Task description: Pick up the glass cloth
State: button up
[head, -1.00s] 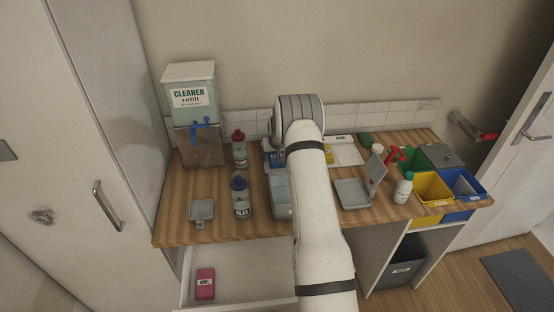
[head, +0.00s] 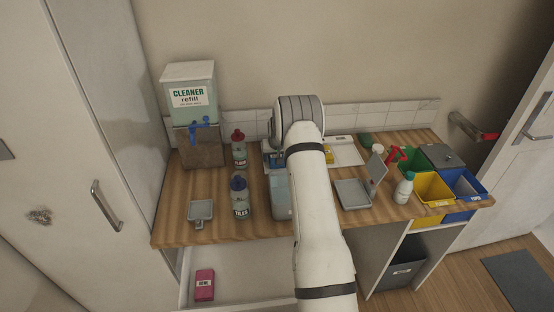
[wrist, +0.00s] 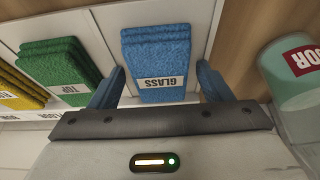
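The glass cloth (wrist: 157,45) is a folded blue cloth stack with a white label reading GLASS, lying in a pale divided tray in the wrist view. My gripper (wrist: 160,72) is open, with one blue finger on each side of the near part of the cloth. The fingers look apart from the cloth, and nothing is held; the height between them and the cloth is hard to judge. In the head view my arm hides the gripper's fingers and most of the tray.
A green cloth stack (wrist: 62,68) labelled TOP and a yellow stack (wrist: 18,88) lie to the left in the wrist view. A FLOOR bottle (wrist: 293,85) stands close on the right. On the counter (head: 170,225) are a TILES bottle (head: 240,198) and a cleaner dispenser (head: 190,105).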

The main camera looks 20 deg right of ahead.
jog(key=c, duration=0.8)
jog(key=shift+r, duration=0.1)
jog(key=shift+c, duration=0.2)
